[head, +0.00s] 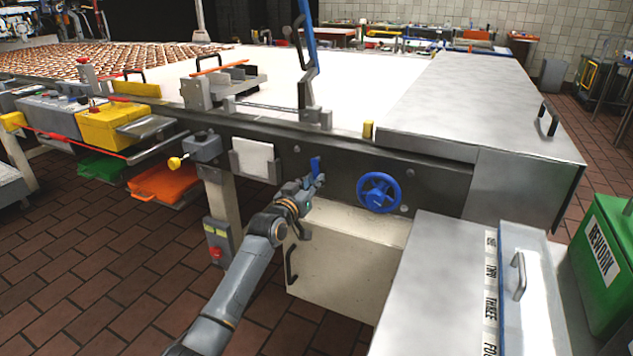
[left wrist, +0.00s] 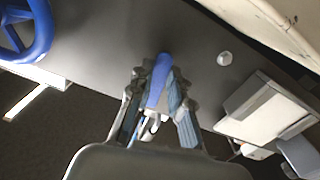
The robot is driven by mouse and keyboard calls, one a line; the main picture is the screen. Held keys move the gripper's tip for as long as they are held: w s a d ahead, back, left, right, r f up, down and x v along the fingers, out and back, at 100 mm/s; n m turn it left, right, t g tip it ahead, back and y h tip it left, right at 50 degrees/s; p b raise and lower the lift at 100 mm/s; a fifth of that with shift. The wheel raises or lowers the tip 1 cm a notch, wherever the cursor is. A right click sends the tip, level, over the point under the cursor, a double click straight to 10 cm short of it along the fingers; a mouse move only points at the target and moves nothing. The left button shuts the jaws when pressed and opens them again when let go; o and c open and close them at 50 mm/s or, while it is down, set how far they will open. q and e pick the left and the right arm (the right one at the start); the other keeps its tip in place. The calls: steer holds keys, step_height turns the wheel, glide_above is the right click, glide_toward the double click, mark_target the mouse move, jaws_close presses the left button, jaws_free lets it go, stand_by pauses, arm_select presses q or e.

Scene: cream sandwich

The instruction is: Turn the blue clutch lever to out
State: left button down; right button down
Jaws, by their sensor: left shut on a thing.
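The blue clutch lever (head: 315,166) stands on the dark side panel of the machine, left of the blue handwheel. My left gripper (head: 314,182) is at the lever, its arm coming up from the bottom of the head view. In the left wrist view the lever (left wrist: 159,78) lies between the two fingers of my left gripper (left wrist: 158,108), which are shut on it. Its lower part is partly hidden by the fingers. In the head view the lever's tip points up. I cannot read any in or out mark. My right gripper is not in view.
The blue handwheel (head: 379,193) is on the same panel to the right; it also shows in the left wrist view (left wrist: 40,30). A white card holder (head: 253,159) and a yellow knob (head: 175,163) are to the left. A cream cabinet (head: 340,262) is below. A green rework bin (head: 606,265) stands right.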

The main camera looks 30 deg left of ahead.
arm_select(q)
steer(key=shift+a+m, duration=0.3)
steer(key=shift+m, duration=0.4)
steer(key=shift+a+m, duration=0.1)
steer(key=shift+m, duration=0.3)
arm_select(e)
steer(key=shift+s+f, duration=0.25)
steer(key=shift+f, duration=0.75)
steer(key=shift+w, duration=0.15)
arm_select(q)
steer(key=c, duration=1.2)
jaws_free()
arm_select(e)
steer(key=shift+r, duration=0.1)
arm_select(q)
steer(key=shift+s, duration=0.15)
steer(key=s, duration=1.1)
steer(key=shift+s+d, duration=0.3)
steer(key=shift+s, duration=0.05)
